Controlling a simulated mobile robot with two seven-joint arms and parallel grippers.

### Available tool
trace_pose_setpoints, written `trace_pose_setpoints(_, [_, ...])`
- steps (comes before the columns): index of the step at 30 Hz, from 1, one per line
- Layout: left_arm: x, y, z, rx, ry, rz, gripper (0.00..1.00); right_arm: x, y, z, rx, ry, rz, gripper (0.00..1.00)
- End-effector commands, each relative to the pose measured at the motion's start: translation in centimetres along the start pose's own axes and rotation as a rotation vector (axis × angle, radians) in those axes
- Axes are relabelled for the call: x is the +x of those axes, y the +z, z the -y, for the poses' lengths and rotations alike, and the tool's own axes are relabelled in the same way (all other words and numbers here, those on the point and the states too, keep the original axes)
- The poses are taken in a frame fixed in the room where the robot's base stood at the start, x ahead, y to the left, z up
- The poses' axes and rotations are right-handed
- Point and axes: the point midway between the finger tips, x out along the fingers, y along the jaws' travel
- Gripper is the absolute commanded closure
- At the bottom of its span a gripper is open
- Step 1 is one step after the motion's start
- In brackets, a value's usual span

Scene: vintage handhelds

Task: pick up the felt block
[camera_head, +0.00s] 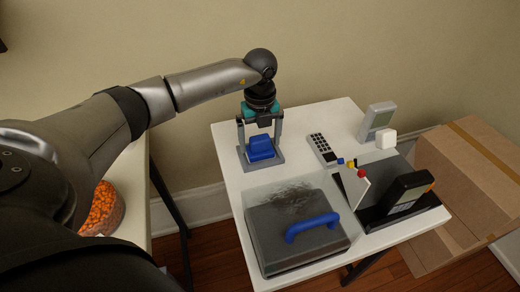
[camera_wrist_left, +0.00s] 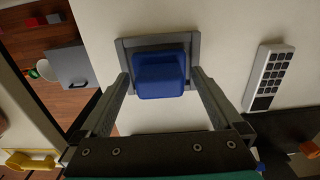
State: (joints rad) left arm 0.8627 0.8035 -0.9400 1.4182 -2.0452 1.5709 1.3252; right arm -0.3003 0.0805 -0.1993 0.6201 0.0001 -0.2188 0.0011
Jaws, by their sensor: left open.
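A blue block (camera_head: 261,147), which I take to be the felt block, sits in a shallow grey tray (camera_head: 276,161) at the far left of the white table. It also shows in the left wrist view (camera_wrist_left: 160,76), with the tray rim (camera_wrist_left: 125,45) around it. My left gripper (camera_head: 260,143) points down at it and is open. In the left wrist view its fingers (camera_wrist_left: 161,77) are on either side of the block, with small gaps visible. Nothing is held. My right gripper is not in view.
A clear-lidded case with a blue handle (camera_head: 313,226) is in front. A cardboard box (camera_head: 470,180) is beyond.

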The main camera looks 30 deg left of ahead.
Motion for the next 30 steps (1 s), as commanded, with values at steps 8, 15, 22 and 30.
trace_pose_setpoints(8, [-0.11,0.02,0.0,0.0,0.0,0.0,0.17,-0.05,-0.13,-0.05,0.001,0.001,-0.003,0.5])
trace_pose_setpoints(15, [-0.12,0.02,-0.01,0.0,0.0,0.0,0.44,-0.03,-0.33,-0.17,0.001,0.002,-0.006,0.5])
trace_pose_setpoints(22, [-0.13,0.03,-0.01,0.0,0.0,0.0,0.7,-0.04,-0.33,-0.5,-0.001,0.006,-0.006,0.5])
trace_pose_setpoints(30, [-0.16,0.04,0.01,0.0,0.0,0.001,0.92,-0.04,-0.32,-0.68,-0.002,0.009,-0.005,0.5])
